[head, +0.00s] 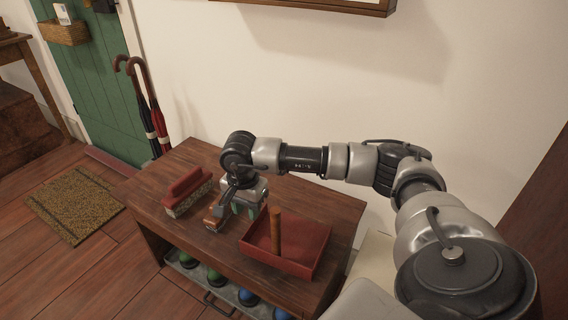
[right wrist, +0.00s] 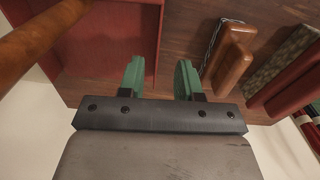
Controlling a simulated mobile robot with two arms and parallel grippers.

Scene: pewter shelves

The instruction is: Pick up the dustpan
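The dustpan is a shallow red tray (head: 303,257) with an upright wooden handle (head: 276,235), on the front right of the brown shelf top (head: 338,213). My right gripper (head: 247,209) is just left of it, above the shelf top, apart from the handle. In the right wrist view the green fingers (right wrist: 160,78) are spread, with nothing between them. There the dustpan's red tray (right wrist: 112,40) is at upper left and its handle (right wrist: 40,32) crosses the left corner. My left gripper is not in view.
A small brown wooden object (right wrist: 232,60) lies close to the right gripper. A red-backed brush (head: 187,192) sits further left on the shelf top. Below is a tray (head: 205,283) with several green and blue round items. A wall stands behind; umbrellas (head: 150,105) lean at left.

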